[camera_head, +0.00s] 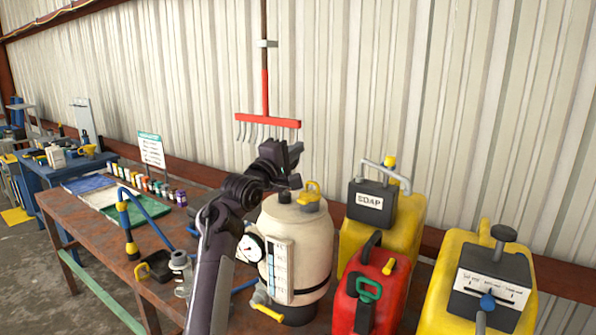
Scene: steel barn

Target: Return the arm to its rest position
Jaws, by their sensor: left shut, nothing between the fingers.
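My left arm rises from the bottom of the head view, bends at a dark joint and reaches right over the workbench. My left gripper (292,172) is shut and holds nothing. It shows in front of the wall, just above the top of the cream tank (308,235). I cannot tell whether it touches the tank's top fitting. My right gripper is not in view.
The rusty workbench (87,228) carries the tank, a red can (388,285), a yellow soap container (405,225) and another yellow container (440,300). Trays and small bottles (160,188) stand at left. A red rake (267,121) hangs on the wall.

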